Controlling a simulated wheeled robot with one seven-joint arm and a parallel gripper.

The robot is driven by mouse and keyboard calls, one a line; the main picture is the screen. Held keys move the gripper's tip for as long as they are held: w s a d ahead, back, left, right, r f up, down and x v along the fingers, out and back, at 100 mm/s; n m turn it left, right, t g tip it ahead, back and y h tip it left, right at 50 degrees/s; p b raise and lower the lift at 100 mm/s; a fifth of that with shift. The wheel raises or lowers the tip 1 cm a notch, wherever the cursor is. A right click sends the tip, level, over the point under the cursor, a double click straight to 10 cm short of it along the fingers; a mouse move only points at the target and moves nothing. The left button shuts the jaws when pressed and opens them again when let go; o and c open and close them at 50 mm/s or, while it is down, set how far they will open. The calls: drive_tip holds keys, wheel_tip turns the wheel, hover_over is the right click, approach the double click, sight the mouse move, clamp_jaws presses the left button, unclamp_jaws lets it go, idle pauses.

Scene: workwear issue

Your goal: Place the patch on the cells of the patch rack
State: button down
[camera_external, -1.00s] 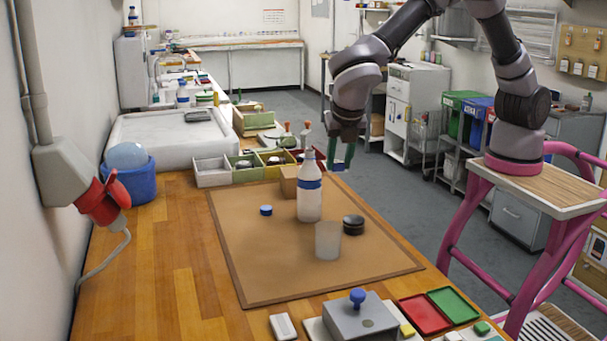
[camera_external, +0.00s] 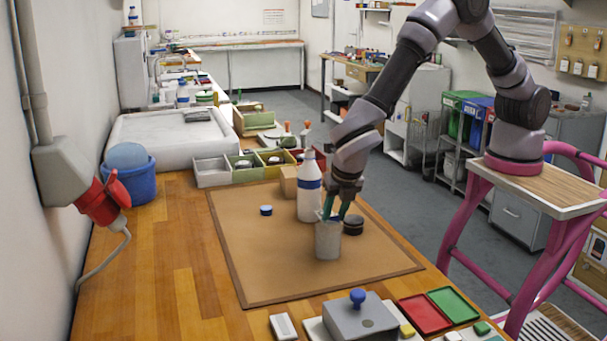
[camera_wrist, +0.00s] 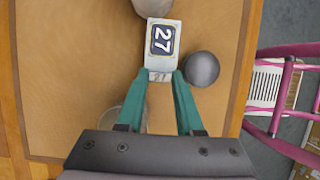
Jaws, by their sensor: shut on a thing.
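My gripper (camera_external: 336,214), with teal fingers, is low over the brown mat (camera_external: 265,260), behind and above the rim of a translucent cup (camera_external: 328,243). In the wrist view, my gripper (camera_wrist: 159,78) is shut on the near end of a pale patch (camera_wrist: 161,58) with a dark square numbered 27. The patch sticks out beyond the fingertips; in the external view it is mostly hidden. A row of open cells (camera_external: 213,179), coloured grey, green, yellow and red, stands at the mat's far edge. It may be the patch rack; I cannot tell for sure.
A white bottle with a blue band (camera_external: 309,200) stands behind my gripper, and a black round tin (camera_external: 353,225) stands to its right. A grey block with a blue knob (camera_external: 350,320) and red (camera_external: 425,314) and green trays (camera_external: 453,305) are in front.

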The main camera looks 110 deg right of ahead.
drive_tip(key=shift+f, duration=1.75)
drive_tip(key=c, duration=0.8)
unclamp_jaws()
drive_tip(key=shift+f, duration=0.15)
drive_tip(key=shift+c, duration=0.2)
